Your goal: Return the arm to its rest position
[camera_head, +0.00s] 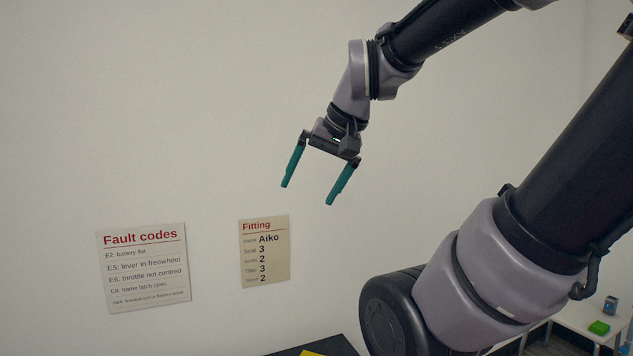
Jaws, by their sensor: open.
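My gripper (309,195) is in the upper middle of the head view. Its two green fingers are spread apart and point down and a little left. Nothing is between them. My arm (455,32) is raised and reaches in from the right side, bent above the scene. The gripper hangs in the air above and to the right of the wall notices, apart from everything else in view.
A "Fault codes" sign (144,267) and a "Fitting" card (264,251) are on the pale wall. A dark surface (335,347) with a yellow item (312,353) shows at the bottom edge. A white table (578,318) at lower right holds a green block (599,328) and a small grey-blue object (610,305).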

